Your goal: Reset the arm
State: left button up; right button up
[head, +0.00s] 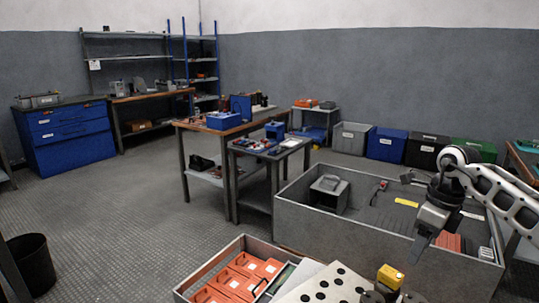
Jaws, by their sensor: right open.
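My right arm comes in from the right edge, white with dark joints. Its right gripper (419,248) points down and hangs in front of the large grey open-topped bin (350,232). The jaws are open, and I see nothing held between them. The fingers are small and dark here, so their gap is hard to make out. My left gripper is not in view.
Below stands a grey tray (203,276) with orange boxes (254,266), beside a white panel with black holes (328,287) and a yellow-topped part (390,277). Tables (226,130) stand mid-room, a blue cabinet (65,138) far left.

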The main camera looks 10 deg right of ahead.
jog(key=s+a+f+y+p, duration=0.15)
jog(key=a+y, duration=0.35)
jog(key=a, duration=0.7)
jog(key=s+a+f+y+p, duration=0.1)
jog(key=s+a+f+y, duration=0.3)
jog(key=a, duration=0.8)
jog(key=s+a+r+m+t+y+p, duration=0.25)
jog(key=a+r+m+t+y, duration=0.55)
jog(key=m, duration=0.5)
pick_arm(q)
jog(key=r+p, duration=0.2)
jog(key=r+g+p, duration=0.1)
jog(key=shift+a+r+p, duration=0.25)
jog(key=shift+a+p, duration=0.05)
jog(key=shift+p, duration=0.05)
pick_arm(e)
jog(key=s+d+f+m+t+h, duration=0.1)
jog(key=s+d+f+m+h, duration=0.3)
jog(key=m, duration=1)
jog(key=s+d+f+m+t+h, duration=0.1)
jog(key=s+d+f+m+h, duration=0.3)
jog(key=s+f+m+h, duration=0.5)
jog(key=s+m+h, duration=0.1)
jog(key=m+h, duration=0.1)
jog(key=m, duration=0.3)
jog(key=shift+f, duration=0.25)
dwell(0.6)
